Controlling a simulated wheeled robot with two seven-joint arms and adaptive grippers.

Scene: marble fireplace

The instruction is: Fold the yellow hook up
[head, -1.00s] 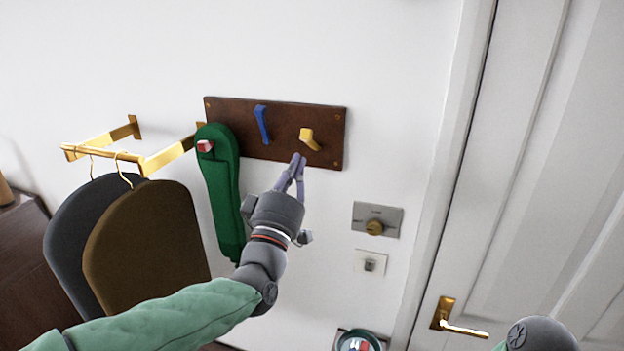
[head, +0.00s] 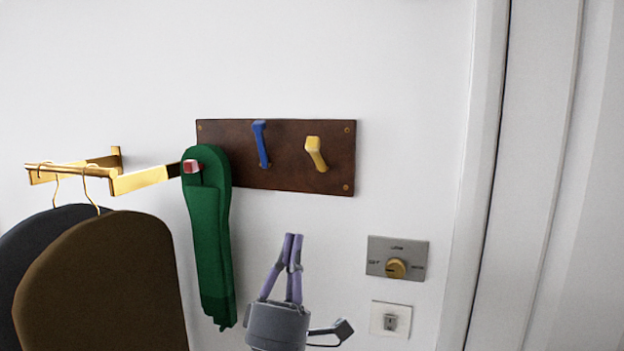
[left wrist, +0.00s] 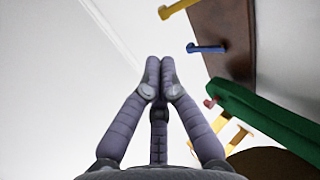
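The yellow hook (head: 317,154) is at the right part of a dark wooden board (head: 285,170) on the wall. It juts out from the board, with its thick end higher in the head view. In the left wrist view the yellow hook (left wrist: 178,8) sticks out at the top edge, beyond the fingertips. My left gripper (head: 293,237) is below the board, lower and slightly left of the yellow hook, fingers pointing up. Its fingertips (left wrist: 153,65) meet with nothing between them, apart from the hook. My right gripper is not in view.
A blue hook (head: 261,143) is left of the yellow one. A green strap-like item (head: 210,240) hangs on a red hook (head: 191,166). A brass rail (head: 145,180) with hangers juts out at left. A dial plate (head: 397,258) and switch (head: 390,320) are at lower right.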

